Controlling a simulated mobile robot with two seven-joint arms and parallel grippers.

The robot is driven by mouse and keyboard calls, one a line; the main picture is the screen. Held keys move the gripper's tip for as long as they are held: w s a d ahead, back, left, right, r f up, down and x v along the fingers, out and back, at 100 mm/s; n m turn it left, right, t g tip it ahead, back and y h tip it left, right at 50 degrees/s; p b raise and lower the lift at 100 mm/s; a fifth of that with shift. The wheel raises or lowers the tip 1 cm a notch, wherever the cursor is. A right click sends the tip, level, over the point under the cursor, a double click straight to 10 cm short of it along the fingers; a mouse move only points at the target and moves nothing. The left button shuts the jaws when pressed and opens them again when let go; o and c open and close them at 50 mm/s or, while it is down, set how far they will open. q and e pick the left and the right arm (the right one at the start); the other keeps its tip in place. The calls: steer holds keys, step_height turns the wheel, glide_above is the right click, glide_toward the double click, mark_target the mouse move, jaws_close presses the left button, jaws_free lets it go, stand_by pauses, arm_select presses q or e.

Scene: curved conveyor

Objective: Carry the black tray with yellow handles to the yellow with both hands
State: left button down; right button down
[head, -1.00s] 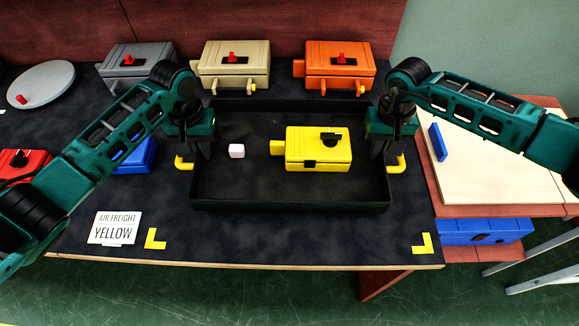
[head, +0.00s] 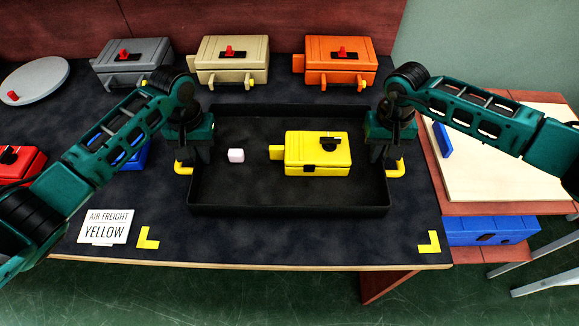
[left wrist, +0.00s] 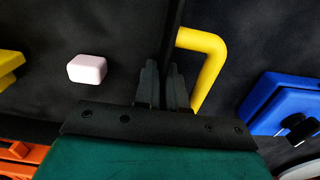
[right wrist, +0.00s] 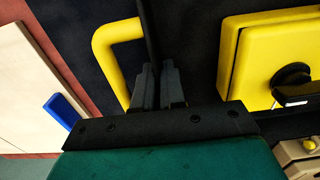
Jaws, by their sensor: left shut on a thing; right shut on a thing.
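The black tray (head: 290,203) lies across the middle of the head view, with a yellow handle at its left (head: 182,168) and right (head: 397,168) ends. It holds a yellow case (head: 312,155) and a small pale pink block (head: 236,155). My left gripper (head: 193,155) is shut on the tray's left wall beside the handle, as the left wrist view shows (left wrist: 164,85). My right gripper (head: 386,155) is shut on the right wall (right wrist: 158,85). Two yellow corner marks (head: 147,238) (head: 429,242) lie in front, with a sign reading AIR FREIGHT YELLOW (head: 107,227). I cannot tell whether the tray touches the table.
Grey (head: 133,62), tan (head: 233,60) and orange (head: 340,61) cases stand behind the tray. A blue case (head: 132,156) and a red case (head: 18,162) are at left. A pale board (head: 500,160) is at right. The dark tabletop between the corner marks is clear.

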arm_select(q)
steer(key=shift+a+f+b, duration=0.1)
steer(key=shift+f+b, duration=0.35)
steer(key=shift+f, duration=0.2)
arm_select(e)
steer(key=shift+f, duration=0.65)
arm_select(q)
steer(key=c, duration=1.7)
jaws_free()
steer(key=shift+f, duration=0.1)
arm_select(e)
steer(key=c, duration=1.7)
jaws_free()
steer(key=shift+f, duration=0.1)
arm_select(q)
steer(key=o, duration=0.5)
arm_select(e)
steer(key=o, duration=0.5)
arm_select(q)
step_height(320, 180, up, 12)
steer(key=shift+f, duration=0.1)
arm_select(e)
steer(key=shift+r, duration=0.3)
arm_select(q)
steer(key=shift+r, duration=0.2)
arm_select(e)
step_height(320, 180, up, 12)
steer(key=shift+f, duration=0.2)
